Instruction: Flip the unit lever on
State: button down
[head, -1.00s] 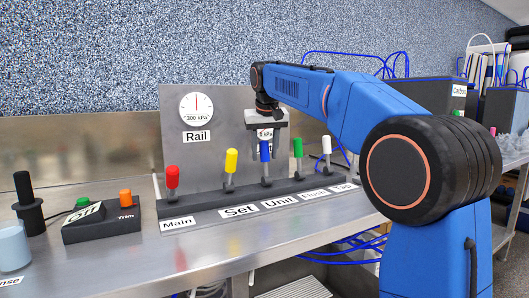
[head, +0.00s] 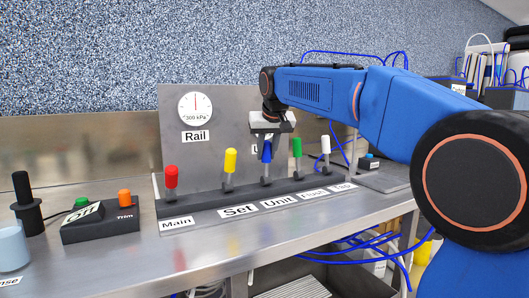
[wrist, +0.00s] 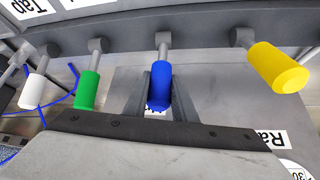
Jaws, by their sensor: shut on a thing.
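The unit lever has a blue handle (head: 266,151) and stands upright above the "Unit" label (head: 279,202) on the dark lever strip. In the wrist view the blue handle (wrist: 160,88) sits between my two fingers. My gripper (head: 266,140) has come down over the lever from above and is shut on the blue handle. The fingers (wrist: 162,97) show on either side of it in the wrist view. The lower stem of the lever is free of the fingers.
A red lever (head: 171,177) and a yellow lever (head: 230,160) stand to the left of the blue one. A green lever (head: 297,147) and a white lever (head: 325,146) stand to the right. A panel with a Rail gauge (head: 195,108) rises behind.

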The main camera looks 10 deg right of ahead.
aim_at(270, 159)
jog(key=s+t, duration=0.3)
jog(key=shift+s+d+f+t+y, duration=0.2)
jog(key=shift+d+f+t+y, duration=0.1)
jog(key=shift+d+y, duration=0.1)
jog(key=shift+s+d+f+m+t+y, duration=0.15)
jog(key=shift+s+f+t, duration=0.3)
jog(key=shift+s+t, duration=0.4)
jog(key=shift+s+d+f+m+t+y, duration=0.15)
jog(key=shift+s+f+t, duration=0.35)
jog(key=shift+t, duration=0.65)
jog(key=c, duration=1.5)
grip_release()
jog(key=shift+o, duration=0.2)
jog(key=shift+s, duration=0.1)
jog(key=v, duration=1.7)
jog(key=shift+s, duration=0.2)
